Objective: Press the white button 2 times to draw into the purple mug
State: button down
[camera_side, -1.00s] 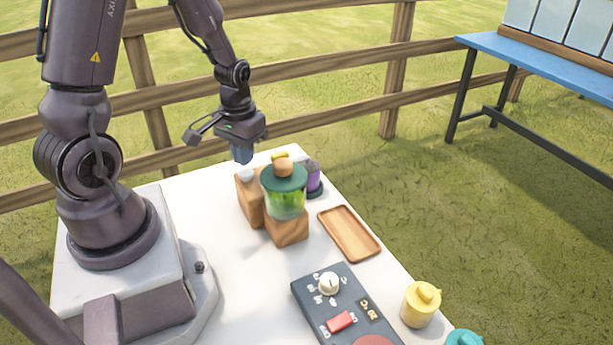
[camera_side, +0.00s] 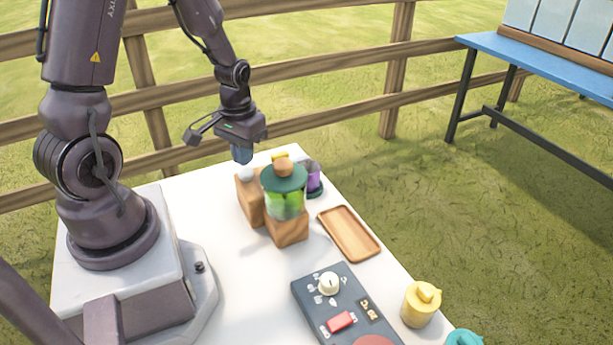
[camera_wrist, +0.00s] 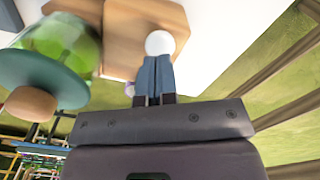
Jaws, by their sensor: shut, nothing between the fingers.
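The white button (camera_side: 246,175) is a round knob on top of a wooden block (camera_side: 250,202). It also shows in the wrist view (camera_wrist: 159,43), just past my fingertips. My gripper (camera_side: 242,158) is shut and empty, with its blue-grey fingers pointing down just above the button. In the wrist view the fingertips (camera_wrist: 155,60) overlap the button's edge; I cannot tell whether they touch it. The purple mug (camera_side: 314,181) stands behind the green-lidded container on a dark round base, partly hidden by the container. What is in the mug is not visible.
The container (camera_side: 286,203) of green liquid, with a wooden knob, stands on a wooden block close to the button. A wooden tray (camera_side: 349,234), a dark control panel (camera_side: 345,305) with a dial and red switch, and a yellow canister (camera_side: 421,304) lie toward the front.

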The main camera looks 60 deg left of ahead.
aim_at(246, 171)
jog(key=shift+f, duration=0.1)
jog(key=shift+f, duration=1.45)
jog(key=shift+r, duration=1.55)
jog(key=shift+f, duration=0.15)
dwell(1.3)
jog(key=shift+f, duration=1.45)
jog(key=shift+r, duration=1.6)
